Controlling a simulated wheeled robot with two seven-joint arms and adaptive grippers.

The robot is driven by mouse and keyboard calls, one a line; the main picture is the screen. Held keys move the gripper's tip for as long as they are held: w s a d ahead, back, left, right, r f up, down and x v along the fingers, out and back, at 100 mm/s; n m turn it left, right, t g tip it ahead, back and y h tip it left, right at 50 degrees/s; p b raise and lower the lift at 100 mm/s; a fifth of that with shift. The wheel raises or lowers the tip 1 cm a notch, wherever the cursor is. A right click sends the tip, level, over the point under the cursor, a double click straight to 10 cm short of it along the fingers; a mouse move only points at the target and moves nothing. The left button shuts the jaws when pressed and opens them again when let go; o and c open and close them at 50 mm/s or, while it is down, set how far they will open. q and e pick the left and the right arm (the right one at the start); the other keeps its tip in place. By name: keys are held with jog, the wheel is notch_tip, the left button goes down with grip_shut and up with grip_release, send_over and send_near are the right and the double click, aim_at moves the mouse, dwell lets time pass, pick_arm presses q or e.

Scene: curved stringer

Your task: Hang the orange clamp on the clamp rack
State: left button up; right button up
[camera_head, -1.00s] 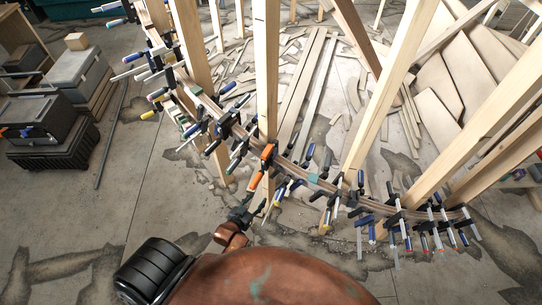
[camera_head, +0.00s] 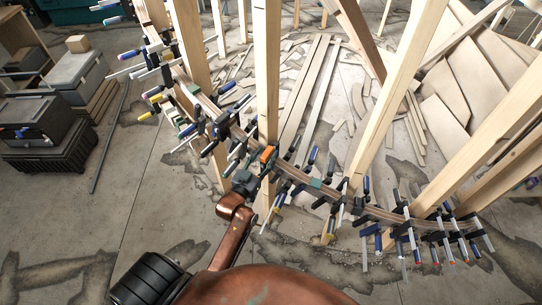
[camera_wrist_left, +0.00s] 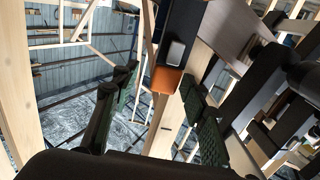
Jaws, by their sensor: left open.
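The orange clamp (camera_head: 268,154) sits on the curved wooden stringer (camera_head: 317,183), beside an upright post. Its orange part (camera_wrist_left: 166,80) also shows in the left wrist view, joined to a dark bar. My left gripper (camera_head: 250,174) is close to the clamp, just below and left of it in the head view. In the left wrist view my left gripper (camera_wrist_left: 160,90) is open, with the orange part showing between its dark green finger pads. I cannot tell whether they touch. The clamp's lower part is hidden. I cannot pick out the clamp rack. My right gripper is out of view.
Several blue-handled clamps (camera_head: 372,230) crowd the stringer on both sides of the orange one. Tall posts (camera_head: 267,75) rise close to my left gripper. Dark cases (camera_head: 45,130) stand at the left. The floor between them and the stringer is mostly clear.

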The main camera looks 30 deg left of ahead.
aim_at(268, 150)
pick_arm(q)
jog(key=shift+w+a, duration=0.15)
jog(key=shift+w, duration=1.35)
jog(key=shift+c, duration=0.3)
grip_shut()
